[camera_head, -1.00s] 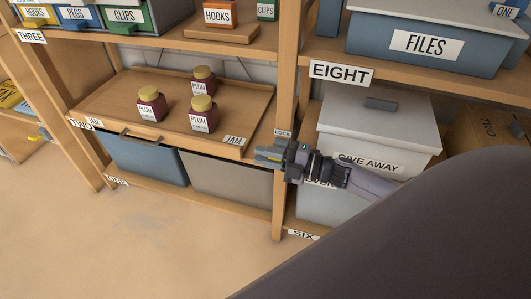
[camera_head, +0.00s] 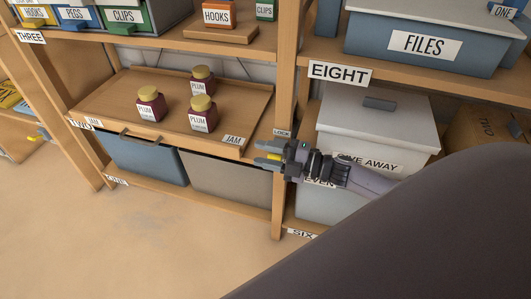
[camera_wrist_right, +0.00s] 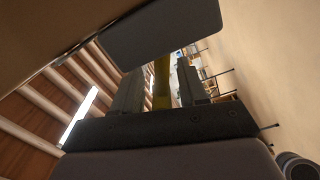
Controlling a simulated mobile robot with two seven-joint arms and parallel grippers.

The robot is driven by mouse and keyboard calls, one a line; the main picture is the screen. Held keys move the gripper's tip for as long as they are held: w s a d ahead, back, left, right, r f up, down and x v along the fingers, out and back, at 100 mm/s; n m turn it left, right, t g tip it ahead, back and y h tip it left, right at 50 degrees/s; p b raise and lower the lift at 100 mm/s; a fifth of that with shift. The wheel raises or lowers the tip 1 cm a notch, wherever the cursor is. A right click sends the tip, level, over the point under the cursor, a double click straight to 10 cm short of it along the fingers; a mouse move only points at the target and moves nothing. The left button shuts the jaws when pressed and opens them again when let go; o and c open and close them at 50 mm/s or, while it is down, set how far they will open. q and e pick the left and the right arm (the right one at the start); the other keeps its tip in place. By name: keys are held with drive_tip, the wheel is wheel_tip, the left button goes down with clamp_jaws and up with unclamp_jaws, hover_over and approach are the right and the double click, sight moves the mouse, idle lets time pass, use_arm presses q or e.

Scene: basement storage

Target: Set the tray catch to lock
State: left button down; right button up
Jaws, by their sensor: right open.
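The wooden tray (camera_head: 105,107) sits on a shelf at the left, bearing three plum jars (camera_head: 202,113) and JAM labels. A LOCK label (camera_head: 282,132) is on the shelf post (camera_head: 278,205) by the tray's right front corner. My right gripper (camera_head: 266,158) is at that post, just below the label, fingers pointing left. It is open, with a yellow piece (camera_head: 268,156), seemingly the catch, between its fingers. The yellow piece also shows between both fingers in the right wrist view (camera_wrist_right: 162,82). I cannot tell whether they touch it. The catch's mount is hidden. My left gripper is out of view.
A blue bin (camera_head: 148,160) and a grey bin (camera_head: 230,178) stand below the tray. A GIVE AWAY box (camera_head: 378,130) is right of the post, behind my right arm. The floor (camera_head: 130,240) in front is clear.

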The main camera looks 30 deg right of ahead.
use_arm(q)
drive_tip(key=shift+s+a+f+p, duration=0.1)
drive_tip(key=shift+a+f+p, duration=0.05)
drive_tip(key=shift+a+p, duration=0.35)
use_arm(e)
drive_tip(key=v, duration=0.7)
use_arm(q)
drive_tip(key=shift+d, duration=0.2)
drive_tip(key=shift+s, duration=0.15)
use_arm(e)
drive_tip(key=shift+s+d, duration=0.1)
